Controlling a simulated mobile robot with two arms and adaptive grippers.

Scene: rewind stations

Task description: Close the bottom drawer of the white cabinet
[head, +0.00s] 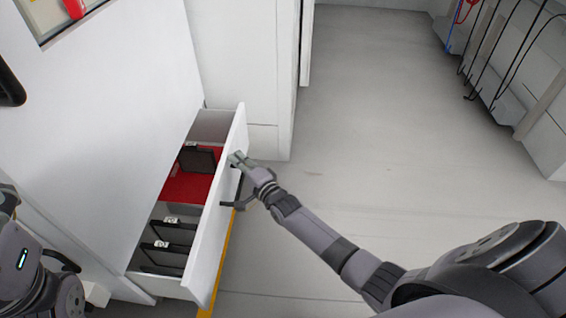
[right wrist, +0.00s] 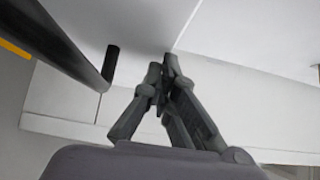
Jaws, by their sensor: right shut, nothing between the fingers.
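The bottom drawer (head: 222,210) of the white cabinet (head: 95,130) stands pulled out in the head view. Inside it lie a red panel or liner and several dark items with small white tags. My right gripper (head: 237,158) is at the outer face of the drawer front, near its top edge and just above the dark bar handle (head: 234,190). In the right wrist view the right gripper (right wrist: 163,65) has its fingers together with nothing between them, close to the white front; contact is hard to tell. The handle (right wrist: 60,45) runs beside it. My left gripper is not in view.
A second white cabinet (head: 240,60) stands behind the drawer. A yellow strip (head: 217,275) runs along the floor below the drawer front. Grey floor (head: 370,110) is open to the right. Cables (head: 500,50) hang by the far right wall.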

